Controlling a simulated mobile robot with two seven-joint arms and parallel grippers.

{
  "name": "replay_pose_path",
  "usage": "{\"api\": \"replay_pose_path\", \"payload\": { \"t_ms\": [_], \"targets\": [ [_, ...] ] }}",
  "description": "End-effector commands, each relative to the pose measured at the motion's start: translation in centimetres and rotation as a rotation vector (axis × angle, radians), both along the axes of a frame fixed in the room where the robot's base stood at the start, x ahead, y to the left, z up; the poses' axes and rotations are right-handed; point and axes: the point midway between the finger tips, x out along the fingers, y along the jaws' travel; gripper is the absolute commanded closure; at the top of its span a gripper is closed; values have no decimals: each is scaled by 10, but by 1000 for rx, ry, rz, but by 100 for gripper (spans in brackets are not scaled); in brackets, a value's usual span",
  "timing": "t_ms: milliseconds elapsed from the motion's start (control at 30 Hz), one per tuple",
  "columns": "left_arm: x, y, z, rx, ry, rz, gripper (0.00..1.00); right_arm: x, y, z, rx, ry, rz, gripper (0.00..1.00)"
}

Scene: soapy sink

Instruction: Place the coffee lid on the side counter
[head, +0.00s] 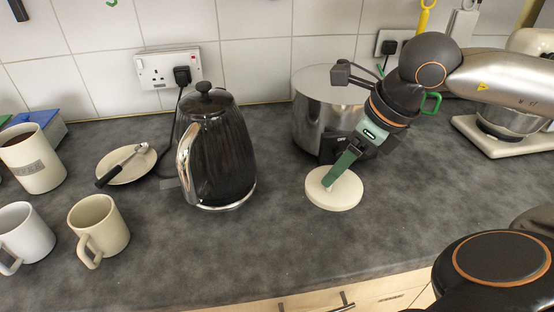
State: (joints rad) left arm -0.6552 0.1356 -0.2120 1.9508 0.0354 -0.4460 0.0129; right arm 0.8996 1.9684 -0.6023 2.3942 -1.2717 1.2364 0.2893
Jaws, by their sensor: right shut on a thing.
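The coffee lid (345,194) is a round cream disc, lying flat on or just above the grey counter, right of the kettle and in front of the steel pot. My right gripper (330,182) reaches down from the upper right and is shut on the lid near its middle. The fingers hide the part that they grip. I cannot tell if the lid touches the counter. An open cream canister (33,170) with dark contents and a label stands at the far left. My left gripper is not in view.
A dark kettle (228,150) stands mid-counter. A steel pot (318,122) is behind the lid. Two mugs (103,222) (27,236) and a plate (122,172) with a spoon are on the left. A cream mixer (490,135) stands at right. The front middle counter is clear.

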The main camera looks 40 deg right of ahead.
Motion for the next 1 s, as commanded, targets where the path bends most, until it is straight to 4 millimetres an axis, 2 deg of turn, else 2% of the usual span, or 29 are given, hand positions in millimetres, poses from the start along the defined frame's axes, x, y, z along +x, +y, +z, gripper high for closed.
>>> {"api": "replay_pose_path", "payload": {
  "t_ms": [200,600,1000],
  "targets": [
    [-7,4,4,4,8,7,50,29,11,-15,8,2,6,100],
    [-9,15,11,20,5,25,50,79,25,-41,7,0,2,100],
    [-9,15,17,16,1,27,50,107,33,-57,5,-1,1,100]
  ]
}}
